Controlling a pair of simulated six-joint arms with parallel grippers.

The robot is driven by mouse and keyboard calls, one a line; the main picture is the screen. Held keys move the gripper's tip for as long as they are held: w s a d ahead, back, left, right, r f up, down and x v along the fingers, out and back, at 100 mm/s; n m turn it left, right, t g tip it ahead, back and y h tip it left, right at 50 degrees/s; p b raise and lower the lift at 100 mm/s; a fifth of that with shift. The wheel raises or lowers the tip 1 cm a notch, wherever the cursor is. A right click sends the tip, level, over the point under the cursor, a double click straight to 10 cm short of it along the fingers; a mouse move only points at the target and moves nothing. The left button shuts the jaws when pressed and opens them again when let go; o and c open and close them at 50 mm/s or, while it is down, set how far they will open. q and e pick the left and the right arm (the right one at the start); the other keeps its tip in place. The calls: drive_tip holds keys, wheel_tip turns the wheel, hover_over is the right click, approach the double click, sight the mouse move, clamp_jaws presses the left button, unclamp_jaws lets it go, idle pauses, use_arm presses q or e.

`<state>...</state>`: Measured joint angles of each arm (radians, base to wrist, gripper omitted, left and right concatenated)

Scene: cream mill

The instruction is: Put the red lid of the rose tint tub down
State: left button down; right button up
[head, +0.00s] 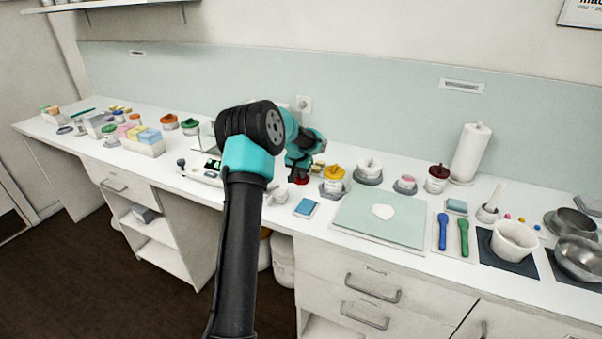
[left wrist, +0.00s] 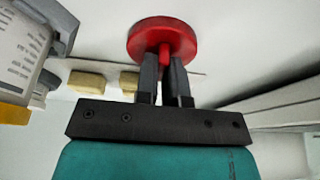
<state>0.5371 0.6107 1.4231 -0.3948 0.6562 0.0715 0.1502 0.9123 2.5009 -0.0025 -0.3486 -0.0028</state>
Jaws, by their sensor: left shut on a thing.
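My left gripper (head: 299,172) reaches down over the counter, left of the yellow-lidded tub. It is shut on the knob of the red lid (head: 300,180). In the left wrist view the fingers (left wrist: 165,75) pinch the knob and the round red lid (left wrist: 150,37) lies beyond their tips. I cannot tell whether the lid touches the counter. A small white tub with a pink top (head: 405,184), perhaps the rose tint tub, stands farther right. My right gripper is not in view.
The yellow-lidded tub (head: 334,174) stands close to the right of the gripper. A white tub (head: 369,167) and a dark-red-lidded tub (head: 437,175) stand farther right. A blue pad (head: 306,207) and a pale green mat (head: 355,224) lie in front. Two tan blocks (left wrist: 87,81) show in the left wrist view.

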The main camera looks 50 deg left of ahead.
use_arm(q)
drive_tip(key=shift+f, duration=0.15)
drive_tip(key=c, duration=1.2)
unclamp_jaws()
drive_tip(key=v, duration=1.2)
